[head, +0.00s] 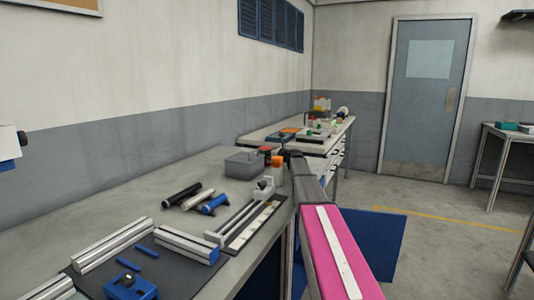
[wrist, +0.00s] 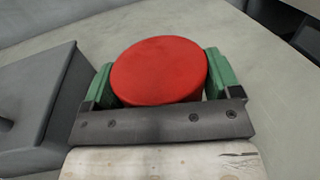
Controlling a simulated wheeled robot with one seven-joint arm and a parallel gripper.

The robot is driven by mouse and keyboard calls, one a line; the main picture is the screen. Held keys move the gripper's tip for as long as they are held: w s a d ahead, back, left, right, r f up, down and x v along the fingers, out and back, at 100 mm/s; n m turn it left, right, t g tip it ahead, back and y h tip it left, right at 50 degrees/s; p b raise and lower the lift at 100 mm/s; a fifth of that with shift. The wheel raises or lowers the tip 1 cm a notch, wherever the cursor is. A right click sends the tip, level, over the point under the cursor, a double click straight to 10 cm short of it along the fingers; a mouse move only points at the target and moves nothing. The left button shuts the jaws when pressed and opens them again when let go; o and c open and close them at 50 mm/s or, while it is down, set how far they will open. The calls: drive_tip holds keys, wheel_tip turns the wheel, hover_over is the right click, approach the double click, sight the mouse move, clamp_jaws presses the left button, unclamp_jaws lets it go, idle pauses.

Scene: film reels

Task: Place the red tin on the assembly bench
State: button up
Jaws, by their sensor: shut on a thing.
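The red tin (wrist: 160,70) is round and sits between the two green-padded fingers of my gripper (wrist: 159,84) in the wrist view. The fingers close on it from both sides. In the head view a small red shape (head: 266,151) by the far end of the long grey bench (head: 120,203) appears to be the tin, partly hidden near my arm's dark end. The bench's grey surface lies below the tin in the wrist view. I cannot tell whether the tin touches it.
A grey box (head: 243,163) stands close beside the tin; it also fills the left of the wrist view (wrist: 40,95). An orange-topped bottle (head: 277,169) stands nearby. Bare bench shows along the wall.

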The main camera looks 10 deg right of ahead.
drive_tip(key=o, duration=0.9)
drive_tip(key=shift+s+d+r, duration=0.1)
drive_tip(key=shift+s+d, duration=0.05)
drive_tip(key=shift+s, duration=0.05)
drive_tip(key=shift+v, duration=3.45)
